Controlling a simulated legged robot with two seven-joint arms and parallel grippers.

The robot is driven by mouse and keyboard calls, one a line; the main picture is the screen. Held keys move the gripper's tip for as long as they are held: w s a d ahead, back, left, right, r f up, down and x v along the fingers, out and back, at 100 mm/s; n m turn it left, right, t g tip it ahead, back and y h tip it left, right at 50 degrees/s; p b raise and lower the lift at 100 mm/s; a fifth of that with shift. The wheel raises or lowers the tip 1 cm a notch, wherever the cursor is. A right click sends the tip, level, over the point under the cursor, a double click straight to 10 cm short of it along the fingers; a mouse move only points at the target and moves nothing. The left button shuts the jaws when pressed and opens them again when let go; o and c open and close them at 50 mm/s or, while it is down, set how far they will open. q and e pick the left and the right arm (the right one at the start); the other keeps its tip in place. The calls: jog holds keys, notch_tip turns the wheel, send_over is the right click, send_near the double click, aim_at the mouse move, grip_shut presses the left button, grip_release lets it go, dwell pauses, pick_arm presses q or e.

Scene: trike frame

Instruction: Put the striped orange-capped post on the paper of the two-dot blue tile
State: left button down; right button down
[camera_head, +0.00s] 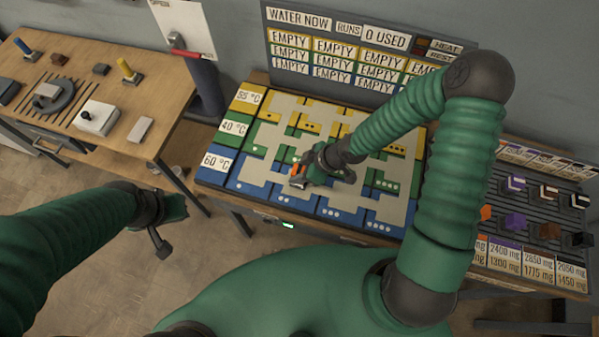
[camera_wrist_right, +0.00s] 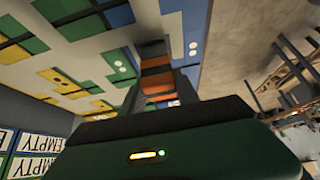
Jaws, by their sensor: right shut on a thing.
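My right gripper (camera_head: 298,178) is over the front blue row of the tiled board and is shut on the striped orange-capped post (camera_wrist_right: 158,80). In the right wrist view, its orange and dark bands show between the fingers. The two-dot blue tile (camera_head: 283,200) is at the front, under and beside the gripper. A blue tile with two white dots also shows in the wrist view (camera_wrist_right: 193,28), close to the post. I cannot tell whether the post touches the paper. My left gripper (camera_head: 172,208) hangs over the floor, away from the board; its jaw state is unclear.
Other colored tiles with pale paper surround the spot. Temperature labels (camera_head: 217,162) line the board's left side. A sign panel (camera_head: 350,45) stands behind. A rack with dark and purple blocks (camera_head: 515,222) is at right. A wooden bench (camera_head: 100,75) with small items is at left.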

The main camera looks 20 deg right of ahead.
jog(key=shift+a+f, duration=0.2)
jog(key=shift+f, duration=0.45)
jog(key=shift+s+a, duration=0.1)
jog(key=shift+a, duration=0.05)
jog(key=c, duration=1.3)
grip_release()
jog(key=shift+f, duration=0.15)
jog(key=o, duration=0.4)
jog(key=shift+d, duration=0.4)
